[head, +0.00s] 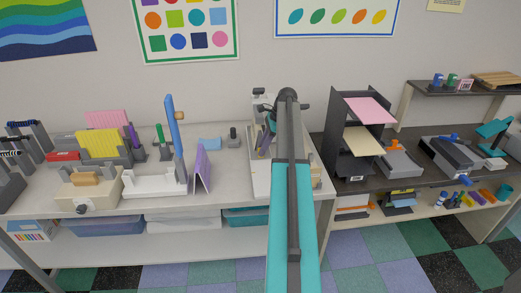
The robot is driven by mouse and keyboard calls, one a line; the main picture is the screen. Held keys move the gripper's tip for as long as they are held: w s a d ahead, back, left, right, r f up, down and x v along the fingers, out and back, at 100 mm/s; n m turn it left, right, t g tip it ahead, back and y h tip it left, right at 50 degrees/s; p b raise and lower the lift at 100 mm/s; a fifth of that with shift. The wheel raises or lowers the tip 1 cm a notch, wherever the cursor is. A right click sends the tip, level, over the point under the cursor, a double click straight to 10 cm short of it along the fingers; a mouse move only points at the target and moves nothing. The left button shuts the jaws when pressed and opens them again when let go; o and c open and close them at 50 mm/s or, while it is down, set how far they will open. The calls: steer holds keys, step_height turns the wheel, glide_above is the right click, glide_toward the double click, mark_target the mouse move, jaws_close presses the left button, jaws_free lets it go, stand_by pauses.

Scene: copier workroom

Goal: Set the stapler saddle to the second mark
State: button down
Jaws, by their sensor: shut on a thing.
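A pale machine that looks like the stapler (257,172) stands at the right end of the light bench, with an upright head at its back. My teal and grey arm reaches over it and covers much of its right side. My gripper (265,139) is low over the machine, partly hidden behind the arm's dark joint. It is shut on a part there that appears to be the stapler saddle; the grip itself is too small and covered to see clearly. The marks cannot be made out.
Left on the bench are a white device with a tall blue lever (174,135), a purple upright panel (203,167) and a beige box (90,188). A dark paper rack (336,140) stands close on the right. Teal and blue bins sit below.

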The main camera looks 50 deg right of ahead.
steer(key=c, duration=1.8)
jaws_free()
steer(key=shift+w+d+r, duration=0.15)
steer(key=shift+w+d, duration=0.05)
steer(key=shift+d, duration=0.05)
steer(key=b+v, duration=0.3)
steer(key=v, duration=1)
steer(key=shift+s+r, duration=0.25)
steer(key=shift+r, duration=0.05)
steer(key=shift+r, duration=0.1)
